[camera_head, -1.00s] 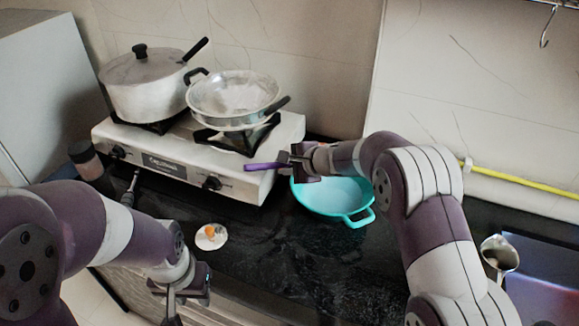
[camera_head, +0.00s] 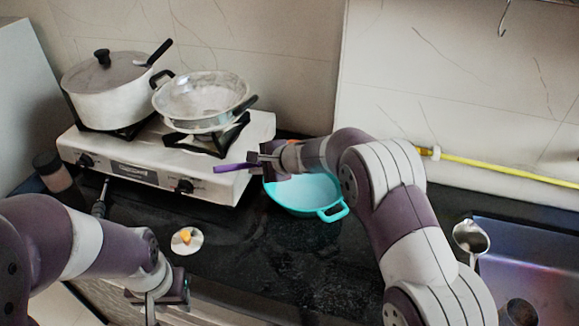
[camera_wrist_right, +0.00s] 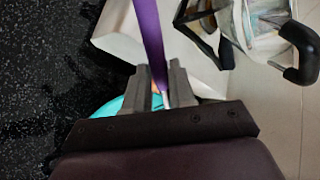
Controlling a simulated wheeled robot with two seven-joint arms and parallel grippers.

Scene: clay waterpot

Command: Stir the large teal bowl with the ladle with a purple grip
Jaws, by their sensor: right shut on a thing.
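The large teal bowl (camera_head: 302,196) stands on the dark counter just right of the stove. The ladle's purple grip (camera_head: 233,168) points left from my right gripper (camera_head: 264,163), which is shut on it above the bowl's left side. In the right wrist view the purple grip (camera_wrist_right: 149,42) runs up from between the two fingers (camera_wrist_right: 166,85). The ladle's head is hidden behind the gripper and arm. A teal patch of the bowl (camera_wrist_right: 112,107) shows below the fingers. My left gripper (camera_head: 160,300) is low at the counter's front edge; its jaws are unclear.
A white stove (camera_head: 215,185) holds a lidded pot (camera_head: 108,98) and a steel pan (camera_head: 203,98). A small white saucer (camera_head: 187,248) with an orange piece lies on the counter. The counter's middle front is clear.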

